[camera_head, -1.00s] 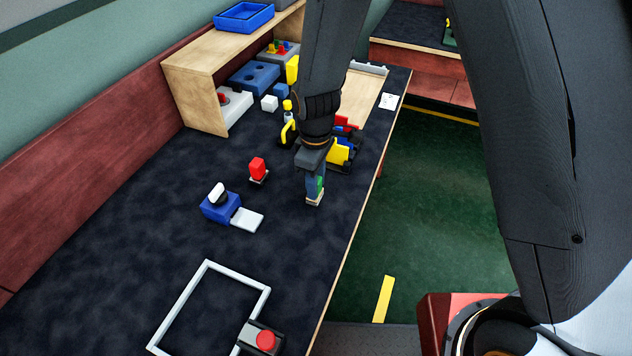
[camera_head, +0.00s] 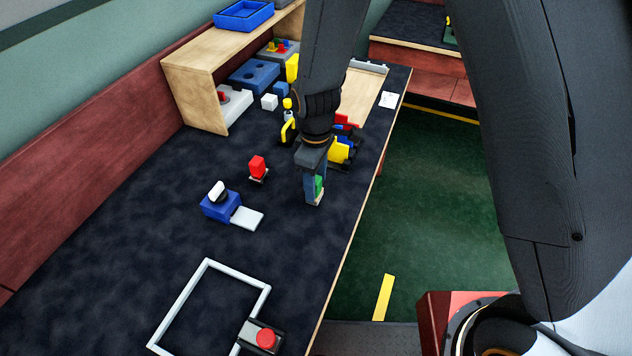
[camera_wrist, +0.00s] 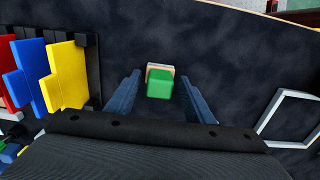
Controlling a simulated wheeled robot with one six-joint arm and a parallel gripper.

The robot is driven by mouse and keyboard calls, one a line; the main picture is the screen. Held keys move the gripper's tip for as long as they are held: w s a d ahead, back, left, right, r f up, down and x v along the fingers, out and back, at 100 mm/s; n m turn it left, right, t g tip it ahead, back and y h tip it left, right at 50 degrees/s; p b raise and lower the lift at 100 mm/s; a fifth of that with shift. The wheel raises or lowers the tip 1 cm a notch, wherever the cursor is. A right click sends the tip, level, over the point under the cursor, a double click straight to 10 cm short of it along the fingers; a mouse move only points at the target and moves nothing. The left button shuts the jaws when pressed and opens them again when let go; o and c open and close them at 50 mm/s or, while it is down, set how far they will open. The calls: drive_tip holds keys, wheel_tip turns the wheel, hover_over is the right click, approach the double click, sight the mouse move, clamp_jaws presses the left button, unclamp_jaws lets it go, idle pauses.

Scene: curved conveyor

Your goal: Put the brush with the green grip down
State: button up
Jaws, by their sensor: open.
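The brush with the green grip (camera_head: 319,186) is at the dark tabletop, at the lower end of my arm in the head view. Its pale base shows just below the green grip and appears to rest on the table. In the wrist view the green grip (camera_wrist: 159,84) stands between the two blue fingers, with a gap on each side. My gripper (camera_wrist: 160,92) is open around the brush and not touching it. In the head view my gripper (camera_head: 314,190) partly hides the brush.
A brush with a red grip (camera_head: 257,167) stands to the left. A blue block with a white piece (camera_head: 216,207) and a white plate are nearby. A white frame (camera_head: 183,308) lies in front with a red button (camera_head: 265,339). Yellow, blue and red pieces (camera_head: 341,150) stand behind my gripper.

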wheel_tip(320, 180, up, 12)
drive_tip(key=b, duration=0.2)
drive_tip(key=s+d+m, duration=0.3)
drive_tip(key=d+m, duration=0.1)
drive_tip(key=d, duration=0.3)
drive_tip(key=s+d+r+m, duration=0.1)
drive_tip(key=s+d+m, duration=0.2)
drive_tip(key=d+m, duration=0.2)
drive_tip(key=s+d+r+m, duration=0.1)
drive_tip(key=s+d+m, duration=0.3)
drive_tip(key=d, duration=0.6)
drive_tip(key=shift+d+m+t, duration=0.25)
drive_tip(key=shift+m+t, duration=0.15)
drive_tip(key=shift+m, duration=0.2)
drive_tip(key=shift+c, duration=0.3)
